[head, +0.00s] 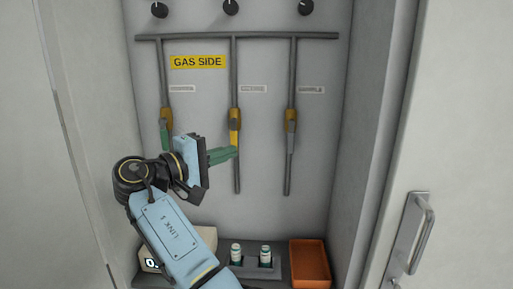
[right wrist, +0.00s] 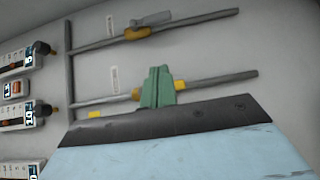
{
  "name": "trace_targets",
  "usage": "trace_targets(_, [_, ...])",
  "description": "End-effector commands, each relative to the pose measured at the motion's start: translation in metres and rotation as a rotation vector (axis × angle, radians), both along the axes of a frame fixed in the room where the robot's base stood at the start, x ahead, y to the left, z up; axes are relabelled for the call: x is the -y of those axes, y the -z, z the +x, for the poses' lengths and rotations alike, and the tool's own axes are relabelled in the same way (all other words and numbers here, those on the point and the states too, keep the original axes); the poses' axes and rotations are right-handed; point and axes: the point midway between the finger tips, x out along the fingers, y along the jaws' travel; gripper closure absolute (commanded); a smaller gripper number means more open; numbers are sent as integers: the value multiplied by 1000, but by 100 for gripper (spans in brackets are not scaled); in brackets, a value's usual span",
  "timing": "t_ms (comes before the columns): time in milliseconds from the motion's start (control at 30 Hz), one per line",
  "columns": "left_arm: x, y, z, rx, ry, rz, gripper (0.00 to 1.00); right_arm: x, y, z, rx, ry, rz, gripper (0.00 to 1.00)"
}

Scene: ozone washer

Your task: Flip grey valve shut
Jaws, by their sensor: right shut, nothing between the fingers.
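The grey valve handle (head: 291,125) sits on an orange-yellow valve body on the right-hand pipe. It lies roughly along the pipe. It also shows in the right wrist view as a grey lever (right wrist: 152,19) at the top, roughly in line with its pipe. My right gripper (head: 232,153) is shut and empty, its green fingers pointing right, at the middle pipe by the yellow valve handle (head: 234,138). I cannot tell if they touch. In the right wrist view, the green fingers (right wrist: 158,88) cover part of that valve. My left gripper is not in view.
A green handle (head: 164,135) is on the left pipe. A "GAS SIDE" label (head: 198,62) and black knobs are above. Two small bottles (head: 265,256) and an orange bin (head: 310,263) stand below. Cabinet walls flank the recess, with a door handle (head: 424,235) at right.

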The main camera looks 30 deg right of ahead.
Motion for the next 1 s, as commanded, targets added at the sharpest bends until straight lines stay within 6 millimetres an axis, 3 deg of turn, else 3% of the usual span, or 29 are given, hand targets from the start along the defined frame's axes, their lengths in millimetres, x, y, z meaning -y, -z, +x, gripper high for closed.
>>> trace_targets(500, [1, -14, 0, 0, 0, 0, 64, 98, -1, 22, -1, 3, -1, 100])
trace_targets(733, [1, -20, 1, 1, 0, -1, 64, 120, 0, 6, 1, 1, 0, 100])
trace_targets(1000, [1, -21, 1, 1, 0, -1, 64, 127, 0, 1, -1, 0, 0, 100])
